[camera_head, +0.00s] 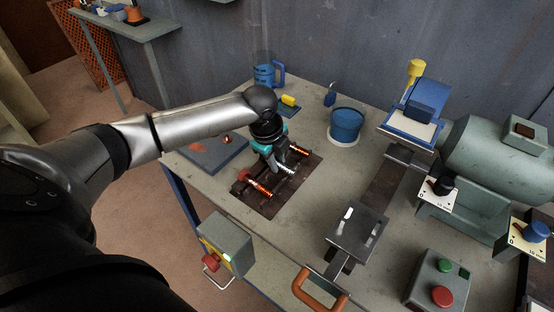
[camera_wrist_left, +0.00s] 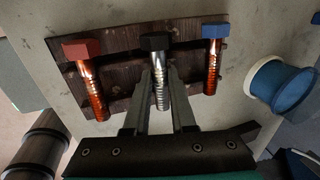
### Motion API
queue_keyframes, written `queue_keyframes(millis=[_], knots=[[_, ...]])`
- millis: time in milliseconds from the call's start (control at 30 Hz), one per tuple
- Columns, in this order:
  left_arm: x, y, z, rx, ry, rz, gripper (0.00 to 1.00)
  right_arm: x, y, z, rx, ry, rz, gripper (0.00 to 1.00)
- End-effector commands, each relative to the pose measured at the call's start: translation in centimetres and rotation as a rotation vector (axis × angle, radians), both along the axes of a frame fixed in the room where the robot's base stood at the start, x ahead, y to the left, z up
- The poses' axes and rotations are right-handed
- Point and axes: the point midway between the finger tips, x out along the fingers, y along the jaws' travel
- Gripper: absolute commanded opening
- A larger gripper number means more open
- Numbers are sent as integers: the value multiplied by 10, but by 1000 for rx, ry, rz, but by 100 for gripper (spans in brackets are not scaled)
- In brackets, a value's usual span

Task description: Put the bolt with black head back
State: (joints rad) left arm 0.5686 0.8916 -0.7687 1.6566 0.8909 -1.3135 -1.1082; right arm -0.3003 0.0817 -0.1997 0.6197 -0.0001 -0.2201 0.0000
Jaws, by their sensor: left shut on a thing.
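The bolt with the black head has a silver threaded shank (camera_wrist_left: 161,90) and a dark head (camera_wrist_left: 156,42) in the left wrist view. My left gripper (camera_wrist_left: 160,76) is shut on its shank, one finger on each side. In the head view the gripper (camera_head: 276,163) is over the dark wooden rack (camera_head: 268,207), and the silver shank (camera_head: 288,170) shows beside it. The bolt lies between a red-headed bolt (camera_wrist_left: 83,50) and a blue-headed bolt (camera_wrist_left: 215,32), both with copper shanks. I cannot tell whether the held bolt touches the rack (camera_wrist_left: 120,58).
A blue bucket (camera_head: 346,124) stands right of the rack, and a blue jug (camera_head: 266,75) stands behind. A grey-green machine (camera_head: 492,150) fills the table's right side. A control box (camera_head: 225,240) hangs at the front edge. Bare tabletop separates the rack from the metal vise (camera_head: 357,234).

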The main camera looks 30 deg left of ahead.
Motion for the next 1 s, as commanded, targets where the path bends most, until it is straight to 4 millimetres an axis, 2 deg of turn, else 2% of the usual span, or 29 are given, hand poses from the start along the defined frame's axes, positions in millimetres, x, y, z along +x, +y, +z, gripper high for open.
queue_keyframes(millis=[67, 100, 367, 700, 867, 1000], knots=[[0, 0, -3, 0, 0, 0, 0, 0, 1, 0, 1, 0, 0, 0], [0, 0, -4, 0, 2, 0, 25, 0, 1, 0, 2, 0, 0, 0], [0, 0, -4, 0, 2, 0, 54, 0, 3, 0, 4, 1, 0, 0], [0, 0, 3, 0, 0, -1, 54, 0, 3, -1, 4, 0, 0, 0], [-6, 1, 30, 1, -2, -1, 54, 0, 3, 8, 4, 0, 0, 0], [-14, 2, 61, 1, -2, -1, 54, 0, 3, 15, 4, 0, 0, 0]])
